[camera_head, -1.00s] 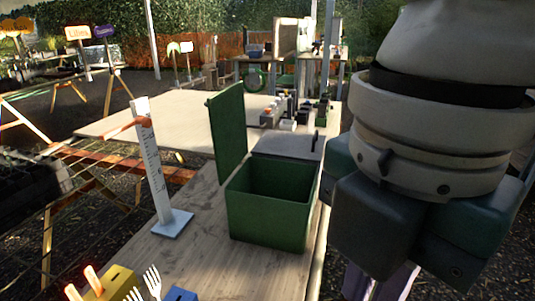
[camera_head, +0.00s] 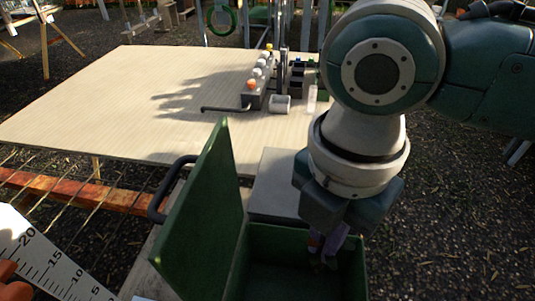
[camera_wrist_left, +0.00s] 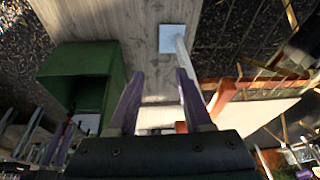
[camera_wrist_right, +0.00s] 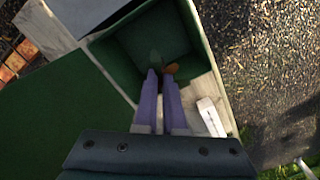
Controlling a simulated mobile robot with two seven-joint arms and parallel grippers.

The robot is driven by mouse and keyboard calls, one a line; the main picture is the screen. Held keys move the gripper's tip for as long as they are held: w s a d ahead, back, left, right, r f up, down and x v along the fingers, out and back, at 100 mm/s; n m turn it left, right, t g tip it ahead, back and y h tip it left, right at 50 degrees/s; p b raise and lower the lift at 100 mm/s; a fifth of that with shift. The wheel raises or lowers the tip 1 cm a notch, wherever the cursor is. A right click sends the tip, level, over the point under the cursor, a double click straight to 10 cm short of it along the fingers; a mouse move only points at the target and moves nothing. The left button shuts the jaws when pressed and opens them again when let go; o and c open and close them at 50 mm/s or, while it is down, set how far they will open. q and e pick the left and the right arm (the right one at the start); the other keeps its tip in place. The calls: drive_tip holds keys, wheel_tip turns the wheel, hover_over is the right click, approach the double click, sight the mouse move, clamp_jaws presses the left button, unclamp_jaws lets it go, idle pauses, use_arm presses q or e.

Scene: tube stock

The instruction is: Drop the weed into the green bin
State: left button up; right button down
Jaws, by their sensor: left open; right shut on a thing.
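The green bin (camera_head: 290,265) stands on the bench with its green lid (camera_head: 205,205) swung up on the left. My right gripper (camera_head: 325,258) points down into the bin's opening. In the right wrist view its purple fingers (camera_wrist_right: 160,75) are closed together inside the rim of the bin (camera_wrist_right: 195,45). They hold a small weed with a green part (camera_wrist_right: 155,58) and an orange-brown part (camera_wrist_right: 171,68) at the tips. The weed hangs over the bin floor; its distance above the floor is unclear. My left gripper (camera_wrist_left: 155,90) is open and empty; the bin also shows there (camera_wrist_left: 75,62).
A white ruler post (camera_head: 55,265) is at the lower left, and its pale base shows in the left wrist view (camera_wrist_left: 172,38). A grey box (camera_head: 280,180) sits behind the bin. A wide pale table (camera_head: 130,100) beyond carries a rack of small knobs (camera_head: 262,75).

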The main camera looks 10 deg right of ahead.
sight(317, 261)
drive_tip(key=f+b, duration=0.6)
drive_tip(key=shift+w+f+b, duration=0.2)
drive_tip(key=shift+w+b, duration=0.05)
drive_tip(key=shift+b, duration=0.1)
use_arm(q)
wheel_tip(317, 261, down, 7)
drive_tip(key=shift+w+r, duration=0.15)
drive_tip(key=shift+d, duration=0.1)
use_arm(e)
drive_tip(key=shift+r, duration=0.1)
drive_tip(key=c, duration=0.9)
unclamp_jaws()
use_arm(q)
drive_tip(key=shift+r+p, duration=0.7)
use_arm(e)
wheel_tip(317, 261, up, 10)
